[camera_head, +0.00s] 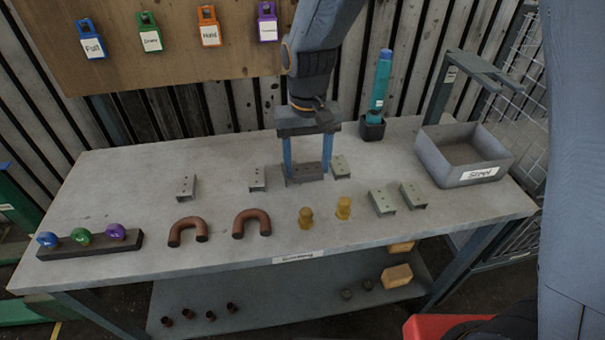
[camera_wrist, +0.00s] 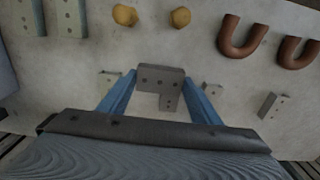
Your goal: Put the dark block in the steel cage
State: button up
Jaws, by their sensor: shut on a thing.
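The dark block (camera_head: 305,174) is a dark grey bracket-like piece with small holes, near the back middle of the table. My gripper (camera_head: 307,165) points down with its two blue fingers shut on it. In the wrist view the dark block (camera_wrist: 160,80) sits between the fingertips of my gripper (camera_wrist: 162,92). I cannot tell whether it touches the table or hangs just above it. A grey open-topped bin labelled "Steel" (camera_head: 438,167) stands at the table's right end, right of my gripper; its visible floor looks empty. A wire-mesh cage (camera_head: 522,150) stands behind it.
Several lighter grey brackets (camera_head: 382,203) lie around the block, some close beside my fingers. Two brown U-bends (camera_head: 252,222) and two yellow pieces (camera_head: 344,208) lie in front. A teal bottle in a black holder (camera_head: 372,128) stands between my gripper and the bin.

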aim_at(307, 169)
jog(key=shift+f+p, duration=0.55)
jog(key=shift+f, duration=2.1)
jog(key=shift+f, duration=0.15)
jog(key=o, duration=1.3)
notch_tip(307, 169, up, 12)
jog(key=b, duration=0.3)
